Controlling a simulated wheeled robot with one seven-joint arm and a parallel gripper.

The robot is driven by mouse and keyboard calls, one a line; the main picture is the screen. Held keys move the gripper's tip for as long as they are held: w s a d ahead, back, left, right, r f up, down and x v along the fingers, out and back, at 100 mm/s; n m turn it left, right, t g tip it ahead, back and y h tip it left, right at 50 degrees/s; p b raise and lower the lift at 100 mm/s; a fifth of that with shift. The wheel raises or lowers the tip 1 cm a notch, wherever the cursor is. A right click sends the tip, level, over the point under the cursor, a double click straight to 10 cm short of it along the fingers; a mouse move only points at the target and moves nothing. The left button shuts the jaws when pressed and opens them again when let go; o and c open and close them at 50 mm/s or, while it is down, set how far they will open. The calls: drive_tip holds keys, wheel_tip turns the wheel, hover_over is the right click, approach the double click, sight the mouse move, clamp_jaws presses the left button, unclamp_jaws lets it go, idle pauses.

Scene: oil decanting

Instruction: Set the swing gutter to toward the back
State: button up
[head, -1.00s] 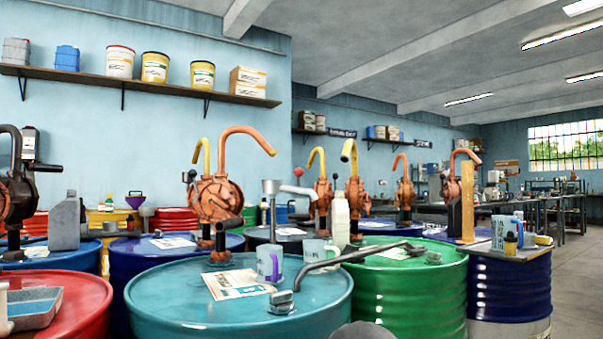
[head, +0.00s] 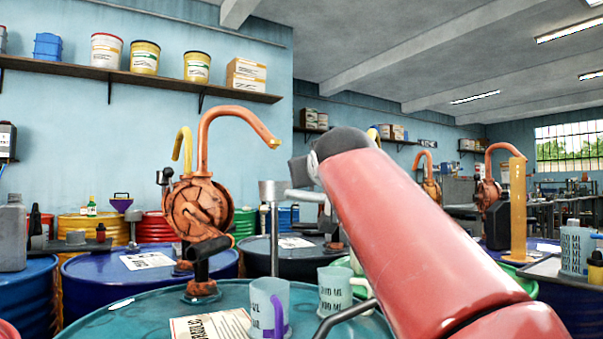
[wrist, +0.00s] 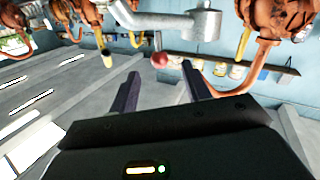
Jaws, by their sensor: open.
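My gripper (wrist: 160,82) is open and empty. The knob appears between and beyond its fingertips, apart from them.
A teal drum (head: 130,315) holds two measuring cups (head: 268,305) (head: 334,292), a paper sheet and a dark bent bar (head: 345,316). An orange hand pump (head: 197,210) stands left of the gutter.

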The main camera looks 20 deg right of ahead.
drive_tip(key=x, duration=0.2)
drive_tip(key=p+x, duration=0.1)
drive_tip(key=x, duration=0.1)
drive_tip(key=r+p+x, duration=0.1)
drive_tip(key=x, duration=0.2)
drive_tip(key=shift+r, duration=0.1)
drive_tip(key=shift+w+d, duration=0.25)
drive_tip(key=shift+w, duration=0.4)
clamp_jaws()
